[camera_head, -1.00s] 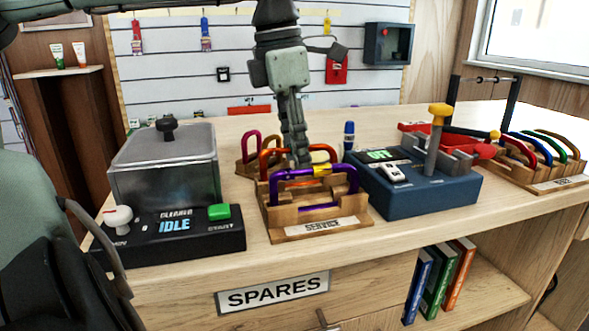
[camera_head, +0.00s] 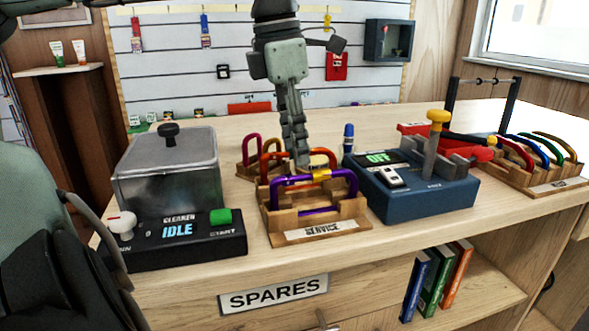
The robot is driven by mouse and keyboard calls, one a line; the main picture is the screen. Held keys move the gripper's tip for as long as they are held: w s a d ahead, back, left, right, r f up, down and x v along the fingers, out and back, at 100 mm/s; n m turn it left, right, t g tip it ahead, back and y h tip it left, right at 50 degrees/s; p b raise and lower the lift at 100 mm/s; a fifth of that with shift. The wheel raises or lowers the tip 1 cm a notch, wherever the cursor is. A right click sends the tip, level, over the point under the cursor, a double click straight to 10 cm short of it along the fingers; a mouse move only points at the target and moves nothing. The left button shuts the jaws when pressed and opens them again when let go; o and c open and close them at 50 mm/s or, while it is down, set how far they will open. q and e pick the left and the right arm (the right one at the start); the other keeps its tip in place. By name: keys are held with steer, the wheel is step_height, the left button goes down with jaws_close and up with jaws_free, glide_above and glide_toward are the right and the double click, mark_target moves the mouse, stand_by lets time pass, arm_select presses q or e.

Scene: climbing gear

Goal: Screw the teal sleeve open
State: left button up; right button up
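My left gripper (camera_head: 301,166) points down over the service rack, its fingertips by the top bar of a purple carabiner (camera_head: 345,180). Its fingers are seen nearly edge-on, so I cannot tell whether they are open, or whether they touch the carabiner. The purple carabiner stands in the front of the wooden service rack (camera_head: 290,236). A small yellow part (camera_head: 321,174) shows on its top bar, right beside the fingertips. I cannot make out a teal sleeve; the fingers hide part of the bar. My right gripper is not in view.
The cleaner box (camera_head: 166,180), reading IDLE, stands left of the rack. A blue device with a yellow-topped lever (camera_head: 438,117) stands close on the right. More carabiners stand behind the rack and in a far-right rack (camera_head: 560,183). A blue bottle (camera_head: 348,137) stands behind.

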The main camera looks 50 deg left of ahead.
arm_select(q)
steer(key=shift+r+p, duration=0.3)
steer(key=shift+r, duration=0.25)
steer(key=shift+s+d, duration=0.35)
steer(key=shift+d, duration=0.35)
steer(key=shift+f+b, duration=0.2)
steer(key=shift+b, duration=0.1)
steer(key=shift+a+f+b, duration=0.1)
steer(key=shift+f+b, duration=0.95)
steer(key=shift+f, duration=0.3)
steer(key=shift+w+a+p, duration=0.3)
steer(key=shift+a, duration=0.4)
steer(key=shift+r, duration=0.25)
